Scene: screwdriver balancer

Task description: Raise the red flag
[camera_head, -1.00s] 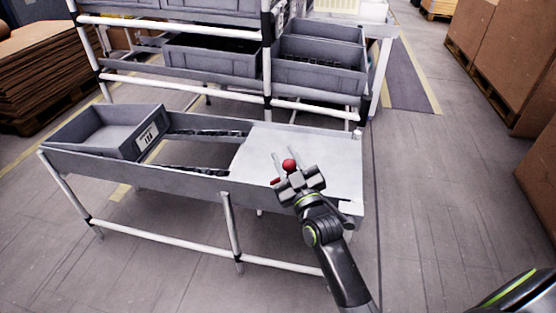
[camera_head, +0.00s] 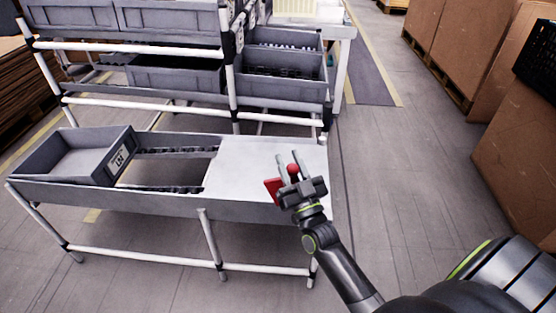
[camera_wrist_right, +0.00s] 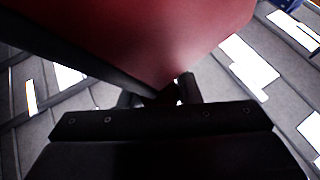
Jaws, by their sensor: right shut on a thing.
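My right gripper (camera_head: 292,168) is in front of the right end of the low grey rack in the head view, its fingers pointing up and away. It is shut on the red flag (camera_head: 272,190), whose panel shows left of the fingers. A red ball (camera_head: 293,168) shows between the fingers. In the right wrist view the red flag (camera_wrist_right: 165,35) fills the upper middle, with a dark pole (camera_wrist_right: 85,55) running slantwise down to the fingers (camera_wrist_right: 158,95). The exact grip point is partly hidden. My left gripper is not in view.
The low rack has a bare grey top (camera_head: 245,165) at its right and a grey bin (camera_head: 70,160) at its left. A taller rack with grey bins (camera_head: 175,75) stands behind. Cardboard boxes (camera_head: 520,140) stand at the right. Open floor (camera_head: 400,170) lies between.

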